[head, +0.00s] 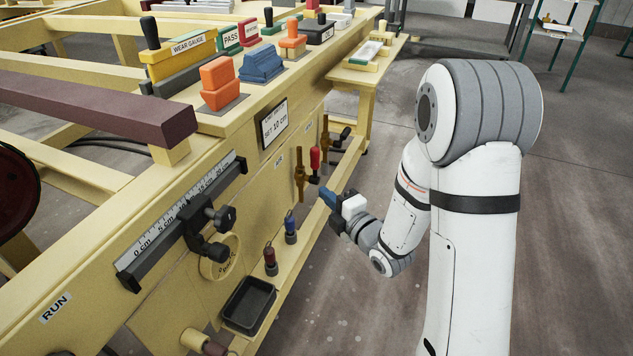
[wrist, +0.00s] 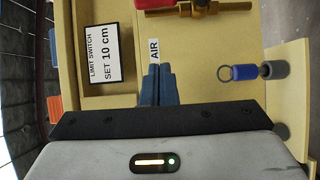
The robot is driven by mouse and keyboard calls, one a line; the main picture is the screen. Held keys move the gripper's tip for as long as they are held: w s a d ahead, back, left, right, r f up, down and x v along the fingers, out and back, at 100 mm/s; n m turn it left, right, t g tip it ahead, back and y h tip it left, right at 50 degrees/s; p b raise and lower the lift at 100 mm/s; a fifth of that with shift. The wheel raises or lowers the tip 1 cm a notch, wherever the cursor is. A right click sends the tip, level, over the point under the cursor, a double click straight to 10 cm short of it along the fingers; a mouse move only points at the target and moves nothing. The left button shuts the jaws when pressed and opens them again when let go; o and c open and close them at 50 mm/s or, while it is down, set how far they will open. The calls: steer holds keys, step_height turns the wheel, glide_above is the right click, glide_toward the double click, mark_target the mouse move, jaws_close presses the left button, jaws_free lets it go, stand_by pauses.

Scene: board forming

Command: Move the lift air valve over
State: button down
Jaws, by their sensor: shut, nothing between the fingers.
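Two brass valves are on the front of the yellow bench. The nearer brass valve (head: 300,176) has a red handle (head: 315,159) and stands by a small label. In the wrist view the brass valve (wrist: 208,8) and red handle (wrist: 155,4) are cut off at the top edge, near an AIR label (wrist: 154,50). The farther brass valve (head: 325,138) has a black handle (head: 345,133). I cannot tell which is the lift valve. My gripper (head: 327,195) has blue fingers, shut and empty (wrist: 158,68), in front of the panel, apart from the red-handled valve.
A limit switch sign (wrist: 104,54) is on the panel. A blue-handled item (wrist: 245,72) and a red-handled item (head: 270,260) are along the lower bench front. A black tray (head: 248,305) sits low. A yellow ledge (head: 318,215) runs below the valves.

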mark_target(314, 167)
steer(key=shift+w+a+b, duration=0.3)
steer(key=shift+w+a, duration=0.35)
steer(key=shift+w, duration=1.15)
steer(key=shift+w+a+b, duration=0.25)
steer(key=shift+w+a, duration=0.35)
steer(key=shift+w, duration=1.25)
steer(key=shift+w+a+b, duration=0.3)
steer(key=shift+w+a, duration=0.35)
steer(key=shift+w, duration=1.15)
steer(key=shift+a+r, duration=0.1)
